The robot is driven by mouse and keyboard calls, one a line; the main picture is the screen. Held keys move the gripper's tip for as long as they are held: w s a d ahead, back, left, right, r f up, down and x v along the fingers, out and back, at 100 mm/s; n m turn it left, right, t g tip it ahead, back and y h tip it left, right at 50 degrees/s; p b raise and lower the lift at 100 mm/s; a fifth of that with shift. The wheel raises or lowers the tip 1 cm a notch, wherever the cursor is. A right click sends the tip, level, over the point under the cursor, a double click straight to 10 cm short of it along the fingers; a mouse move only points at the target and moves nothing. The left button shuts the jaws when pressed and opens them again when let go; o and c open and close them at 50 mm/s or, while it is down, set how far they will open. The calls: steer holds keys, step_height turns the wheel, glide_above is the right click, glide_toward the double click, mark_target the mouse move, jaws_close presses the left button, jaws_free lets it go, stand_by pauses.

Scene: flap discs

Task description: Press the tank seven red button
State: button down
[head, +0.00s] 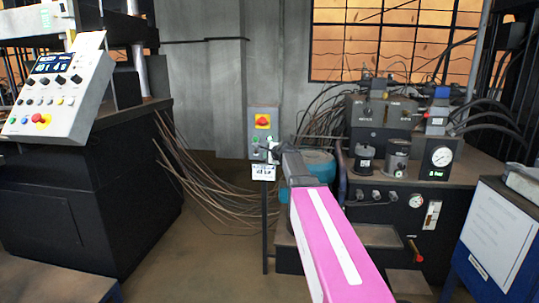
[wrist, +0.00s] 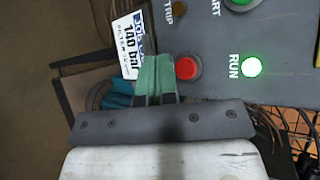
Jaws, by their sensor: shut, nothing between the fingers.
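A grey control box (head: 262,125) stands on a thin post in the middle of the head view, with a large red knob on a yellow plate (head: 262,121). In the wrist view its panel (wrist: 215,35) carries a small round red button (wrist: 187,67), between the TRIP and RUN markings. My gripper (head: 272,149) is at the lower part of the box. In the wrist view my gripper's green fingers (wrist: 155,58) are together and empty, just left of the red button. I cannot tell whether they touch the panel. No tank number is readable.
A green RUN lamp (wrist: 251,66) glows beside the red button. A white pressure sign (head: 263,172) hangs under the box. A hydraulic unit with hoses and gauges (head: 385,125) stands right. A sloped console (head: 60,95) stands left. Open floor (head: 200,240) lies between.

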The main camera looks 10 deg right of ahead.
steer(key=shift+w+d, duration=0.25)
steer(key=shift+w, duration=0.5)
steer(key=shift+w, duration=0.1)
stand_by(1.4)
steer(key=shift+w+d, duration=0.1)
steer(key=shift+w, duration=0.2)
steer(key=shift+w+d, duration=0.2)
steer(key=shift+w, duration=0.3)
stand_by(0.8)
stand_by(0.3)
steer(key=shift+s+a, duration=0.3)
steer(key=shift+s, duration=0.6)
steer(key=s, duration=0.1)
steer(key=s+a, duration=0.1)
steer(key=s, duration=0.2)
steer(key=shift+s+a, duration=0.25)
steer(key=shift+s, duration=0.1)
